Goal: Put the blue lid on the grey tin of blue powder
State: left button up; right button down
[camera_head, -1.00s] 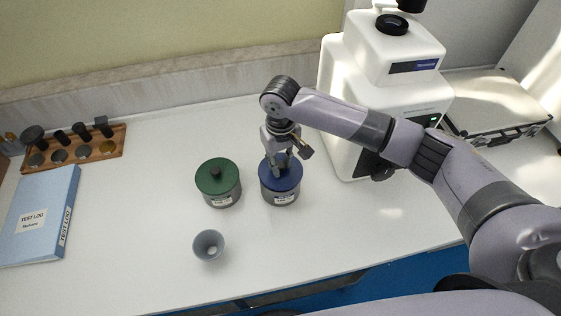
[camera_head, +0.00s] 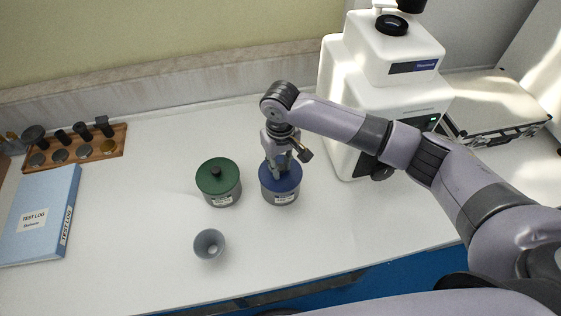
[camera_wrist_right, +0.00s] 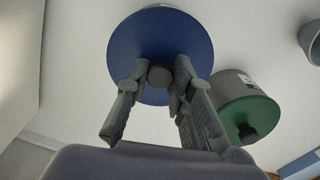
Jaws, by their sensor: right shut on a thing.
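The blue lid (camera_head: 288,182) sits on top of the grey tin (camera_head: 281,199) at the middle of the table and looks level. My right gripper (camera_head: 280,172) points down at the lid from above, shut on its dark knob. In the right wrist view the blue lid (camera_wrist_right: 150,45) shows as a full disc, with the knob (camera_wrist_right: 160,75) between the fingertips of my right gripper (camera_wrist_right: 158,78). The powder inside the tin is hidden by the lid. My left gripper is not in view.
A tin with a green lid (camera_head: 218,177) stands just left of the grey tin. A small grey cup (camera_head: 209,244) stands in front. A white tester (camera_head: 390,85) is close at the right. A blue binder (camera_head: 38,215) and a wooden rack (camera_head: 75,152) lie at far left.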

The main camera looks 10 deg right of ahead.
aim_at(280, 167)
jog(key=c, duration=1.3)
grip_release()
notch_tip(280, 167, up, 12)
